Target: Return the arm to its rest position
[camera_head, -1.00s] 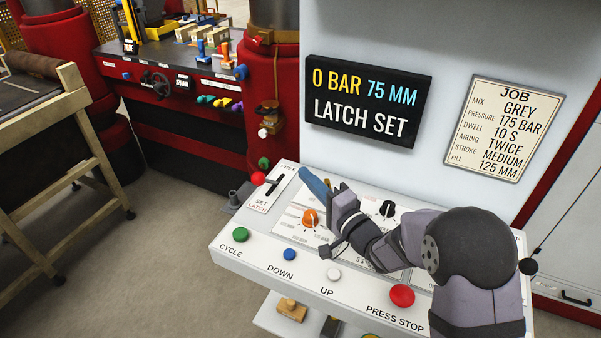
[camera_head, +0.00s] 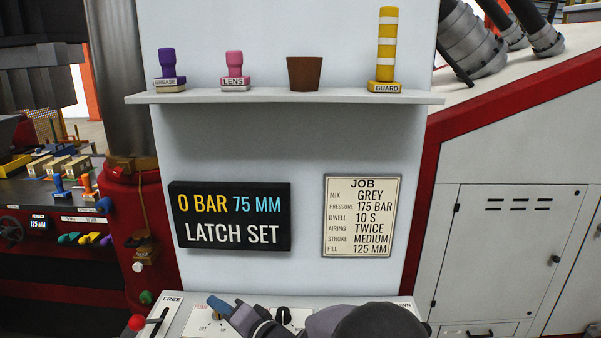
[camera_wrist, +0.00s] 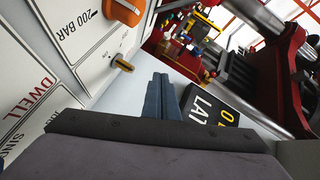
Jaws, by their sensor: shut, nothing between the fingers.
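My gripper (camera_head: 218,306) has slim blue fingers and shows at the bottom of the head view, just above the white control panel (camera_head: 178,318). In the wrist view its blue fingers (camera_wrist: 160,98) are together with nothing between them. The arm's grey links cover much of the panel at the bottom edge. A lever with a red ball (camera_head: 137,322) stands at the panel's left, apart from the fingers. A black knob (camera_head: 284,315) is right of the fingers. In the wrist view an orange knob (camera_wrist: 125,10) is at the top.
The dark display (camera_head: 230,216) reads 0 BAR, 75 MM, LATCH SET. A job card (camera_head: 358,216) hangs to its right. Above, a shelf (camera_head: 330,98) holds GREASE and LENS stamps, a brown pot (camera_head: 304,73) and a yellow-striped GUARD piece (camera_head: 386,50). Open air lies before the wall.

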